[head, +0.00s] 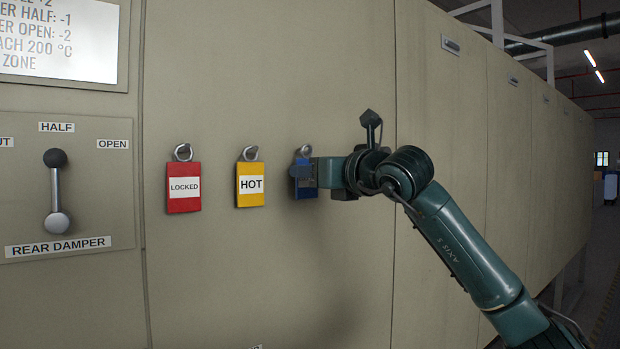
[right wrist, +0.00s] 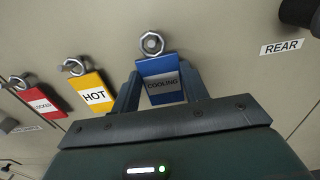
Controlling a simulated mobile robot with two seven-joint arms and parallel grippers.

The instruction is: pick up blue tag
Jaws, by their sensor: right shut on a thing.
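The blue tag (head: 305,190) hangs from a metal hook on the beige furnace wall, right of the other tags. In the right wrist view the blue tag (right wrist: 160,67) shows a grey label reading COOLING, with its ring at the hook above. My right gripper (head: 303,172) is at the tag and covers part of it in the head view. In the right wrist view its two fingers (right wrist: 160,90) stand one on each side of the tag, shut on it. The left gripper is not in view.
A red LOCKED tag (head: 184,200) and a yellow HOT tag (head: 250,197) hang on hooks to the left. Farther left is the REAR DAMPER lever (head: 56,190) on its panel. A REAR label (right wrist: 282,47) and a dark knob show at the right wrist view's upper right.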

